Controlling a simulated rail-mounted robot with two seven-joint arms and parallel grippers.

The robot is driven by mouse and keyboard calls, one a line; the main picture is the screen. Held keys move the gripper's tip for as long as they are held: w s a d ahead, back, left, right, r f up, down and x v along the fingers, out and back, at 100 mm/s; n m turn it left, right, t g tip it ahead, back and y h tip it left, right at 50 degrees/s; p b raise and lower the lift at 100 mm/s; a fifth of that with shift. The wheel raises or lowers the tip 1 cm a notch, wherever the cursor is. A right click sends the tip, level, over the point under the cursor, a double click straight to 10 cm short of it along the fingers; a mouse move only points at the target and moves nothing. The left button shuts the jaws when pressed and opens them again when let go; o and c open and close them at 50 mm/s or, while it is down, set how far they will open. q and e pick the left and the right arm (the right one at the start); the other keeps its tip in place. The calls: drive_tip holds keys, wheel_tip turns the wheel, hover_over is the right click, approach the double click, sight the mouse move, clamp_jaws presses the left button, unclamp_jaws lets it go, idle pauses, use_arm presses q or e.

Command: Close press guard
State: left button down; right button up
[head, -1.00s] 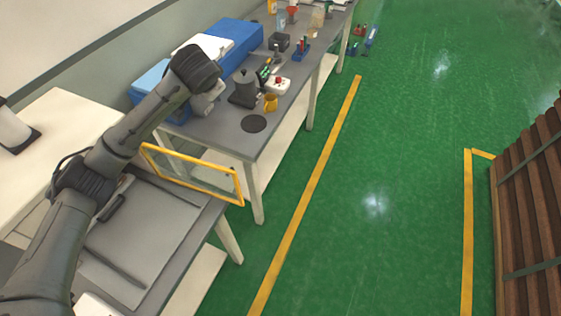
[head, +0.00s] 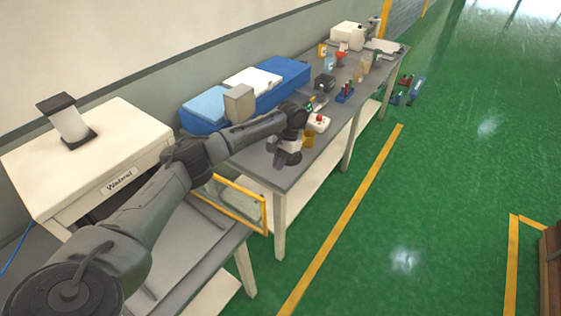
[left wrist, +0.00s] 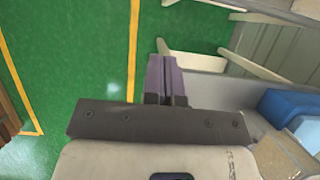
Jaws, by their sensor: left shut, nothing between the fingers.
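The press guard (head: 240,203) is a clear panel in a yellow frame. In the head view it stands upright and swung out over the front of the grey work surface, beside the white press (head: 88,160). My left arm crosses in front of the press and hides part of it and the guard's left end. My left gripper (head: 280,161) is past the guard, at the front edge of the long table, apart from the frame. Its purple fingers are shut and empty in the left wrist view (left wrist: 165,80). My right gripper is not in view.
The long grey table (head: 262,172) holds blue foam blocks (head: 285,75), a red-buttoned box (head: 318,122), a yellow cup (head: 309,140) and several small items.

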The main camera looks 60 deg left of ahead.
use_arm(q)
drive_tip(key=s+d+f+p, duration=0.1)
drive_tip(key=s+d+f, duration=0.1)
drive_tip(key=s+f, duration=0.3)
drive_tip(key=shift+s+f, duration=0.2)
drive_tip(key=shift+s, duration=0.35)
